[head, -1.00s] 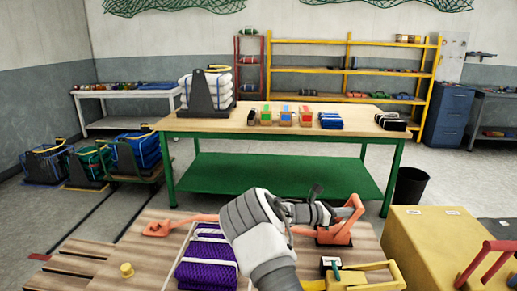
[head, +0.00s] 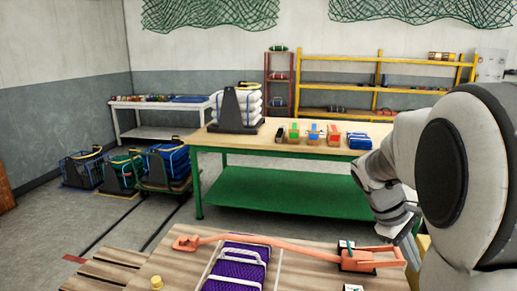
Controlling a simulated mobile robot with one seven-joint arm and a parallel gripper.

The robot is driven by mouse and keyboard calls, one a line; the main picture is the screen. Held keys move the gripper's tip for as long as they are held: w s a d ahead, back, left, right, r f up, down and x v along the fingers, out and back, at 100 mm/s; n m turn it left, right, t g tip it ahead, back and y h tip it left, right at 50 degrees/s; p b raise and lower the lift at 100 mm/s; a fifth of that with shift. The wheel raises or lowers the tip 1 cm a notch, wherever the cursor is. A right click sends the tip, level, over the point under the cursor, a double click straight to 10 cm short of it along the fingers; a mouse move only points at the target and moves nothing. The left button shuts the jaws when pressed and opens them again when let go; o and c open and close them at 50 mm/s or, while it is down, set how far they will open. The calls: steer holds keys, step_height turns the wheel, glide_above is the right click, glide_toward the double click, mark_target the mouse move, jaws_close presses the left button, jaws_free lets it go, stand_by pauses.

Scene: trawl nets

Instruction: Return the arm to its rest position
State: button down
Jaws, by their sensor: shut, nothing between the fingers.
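My arm fills the right side of the head view, folded up close to the camera. My gripper (head: 404,236) hangs at the lower end of the arm, small and partly lost against the arm's own links. It is shut and holds nothing. It is above the right end of the near wooden table (head: 312,277), near the orange lever's handle end; I cannot tell the exact gap. The long orange lever (head: 290,246) lies across the table behind and over the purple net bundle (head: 232,272), which has white straps.
A green workbench (head: 285,190) behind carries white bundles (head: 249,104), small coloured boxes (head: 313,132) and blue bundles (head: 359,141). Crates of nets (head: 166,166) stand on the floor at left. Floor between table and bench is clear.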

steer(key=s+a+r+m+t+y+p, duration=0.2)
steer(key=s+a, duration=0.4)
steer(key=a, duration=0.4)
steer(key=s+a+r+m+t+y+p, duration=0.2)
steer(key=s+a+r+m+t+y, duration=0.1)
steer(key=a, duration=0.7)
steer(key=s+r+t+y, duration=0.1)
steer(key=s+r+t, duration=0.1)
steer(key=s+r, duration=0.1)
steer(key=shift+s+r, duration=0.35)
steer(key=shift+s, duration=0.25)
steer(key=shift+d, duration=0.15)
